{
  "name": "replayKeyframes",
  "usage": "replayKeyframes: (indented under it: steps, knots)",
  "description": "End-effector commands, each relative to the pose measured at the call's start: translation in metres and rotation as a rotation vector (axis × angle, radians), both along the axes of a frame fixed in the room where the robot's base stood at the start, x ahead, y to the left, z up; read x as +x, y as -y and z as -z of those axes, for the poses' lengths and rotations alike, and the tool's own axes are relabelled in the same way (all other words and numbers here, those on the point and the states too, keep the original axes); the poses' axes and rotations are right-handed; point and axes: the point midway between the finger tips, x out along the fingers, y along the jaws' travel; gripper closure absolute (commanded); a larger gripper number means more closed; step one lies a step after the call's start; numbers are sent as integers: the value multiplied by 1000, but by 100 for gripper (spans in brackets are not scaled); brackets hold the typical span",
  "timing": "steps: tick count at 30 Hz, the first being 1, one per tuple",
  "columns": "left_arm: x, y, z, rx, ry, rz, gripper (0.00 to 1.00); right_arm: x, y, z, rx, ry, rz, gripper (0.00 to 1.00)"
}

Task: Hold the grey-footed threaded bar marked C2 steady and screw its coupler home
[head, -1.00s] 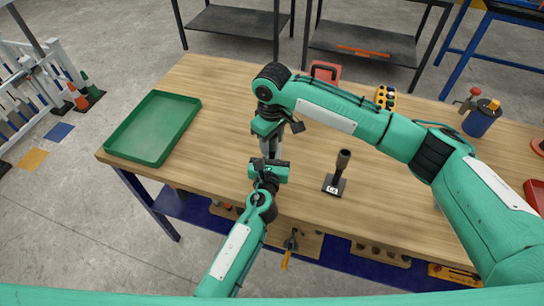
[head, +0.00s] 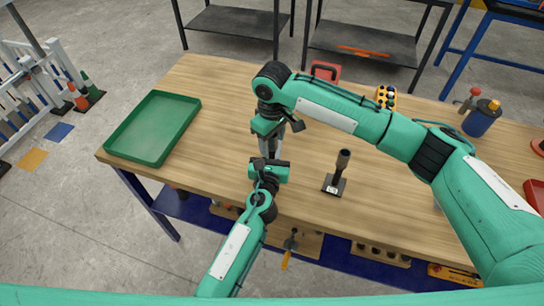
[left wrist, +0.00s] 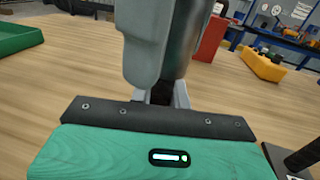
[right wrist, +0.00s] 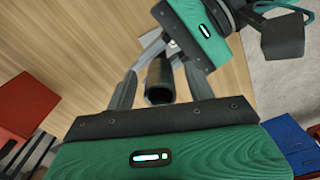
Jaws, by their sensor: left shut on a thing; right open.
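My left gripper (head: 268,163) comes in low from the front and is shut on a dark upright bar (left wrist: 161,93), mostly hidden between its fingers. My right gripper (head: 271,147) hangs just above it, pointing down. In the right wrist view a dark hollow coupler (right wrist: 160,83) stands between the right gripper's spread fingers, with a gap visible on both sides. The left gripper's green body also shows there (right wrist: 203,35). The right gripper's grey finger (left wrist: 165,45) fills the top of the left wrist view. The held bar's foot and mark are hidden.
A second bar with a dark coupler (head: 342,160) stands right of the grippers on a dark labelled foot; its label is unreadable. A green tray (head: 153,128) lies at the left. A red box (head: 325,71) and yellow block (head: 386,97) stand behind. Bare wood lies between.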

Motion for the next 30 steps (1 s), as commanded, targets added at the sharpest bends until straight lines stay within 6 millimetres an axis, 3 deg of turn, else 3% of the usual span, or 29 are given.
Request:
replayKeyframes:
  steps: [5, 12, 18, 30]
  knots:
    - [0, 0, 1, 0, -1, 0, 100, 1, -1, -26, 3, 3, -1, 46]
    - [0, 0, 1, 0, -1, 0, 100, 1, -1, -79, 2, 3, 0, 46]
    - [0, 0, 1, 0, -1, 0, 100, 0, 0, -108, 2, 1, -1, 46]
    - [0, 0, 1, 0, -1, 0, 100, 0, 0, -117, 1, 1, -1, 46]
